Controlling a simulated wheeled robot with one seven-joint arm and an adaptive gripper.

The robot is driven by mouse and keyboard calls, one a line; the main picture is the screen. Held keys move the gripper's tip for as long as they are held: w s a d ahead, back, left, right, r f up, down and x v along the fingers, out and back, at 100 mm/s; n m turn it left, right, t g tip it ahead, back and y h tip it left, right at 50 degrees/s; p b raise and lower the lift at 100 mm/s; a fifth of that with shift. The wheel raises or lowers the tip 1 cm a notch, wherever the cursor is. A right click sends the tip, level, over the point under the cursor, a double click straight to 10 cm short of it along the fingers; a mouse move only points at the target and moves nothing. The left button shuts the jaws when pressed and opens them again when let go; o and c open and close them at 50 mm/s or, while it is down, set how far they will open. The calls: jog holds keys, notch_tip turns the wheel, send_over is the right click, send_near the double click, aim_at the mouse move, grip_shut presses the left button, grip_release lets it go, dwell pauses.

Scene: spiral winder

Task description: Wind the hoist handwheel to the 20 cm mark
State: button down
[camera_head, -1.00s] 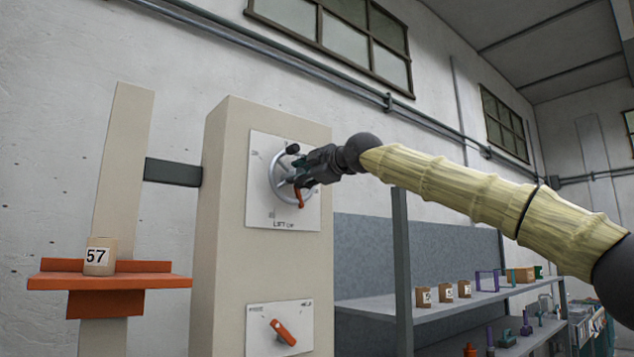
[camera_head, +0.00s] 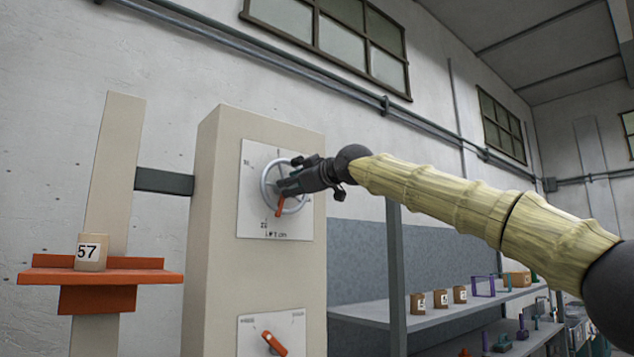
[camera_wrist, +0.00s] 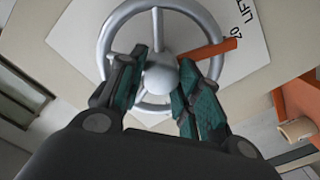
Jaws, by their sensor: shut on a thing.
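The silver handwheel (camera_head: 264,187) is on a white scale plate (camera_head: 249,214) marked "LIFT cm", on a beige column. My gripper (camera_head: 284,187) is shut on the handwheel, in front of its middle. In the wrist view its green-padded fingers (camera_wrist: 160,78) lie on either side of the round hub of the handwheel (camera_wrist: 108,30). The orange pointer (camera_head: 280,205) points down and slightly left; its tip (camera_wrist: 228,45) is close to the "20" mark in the wrist view. The orange hoist platform (camera_head: 52,276) carries a tan block (camera_head: 92,253) labelled "57".
A second plate with an orange lever (camera_head: 273,343) is lower on the column (camera_head: 212,250). A grey bar (camera_head: 164,181) joins the column to the hoist post. A shelf (camera_head: 375,310) with labelled blocks stands at the right, below my arm.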

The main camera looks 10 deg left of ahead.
jog(key=shift+f, duration=0.15)
dwell(0.4)
jog(key=c, duration=1)
grip_release()
jog(key=v, duration=1.2)
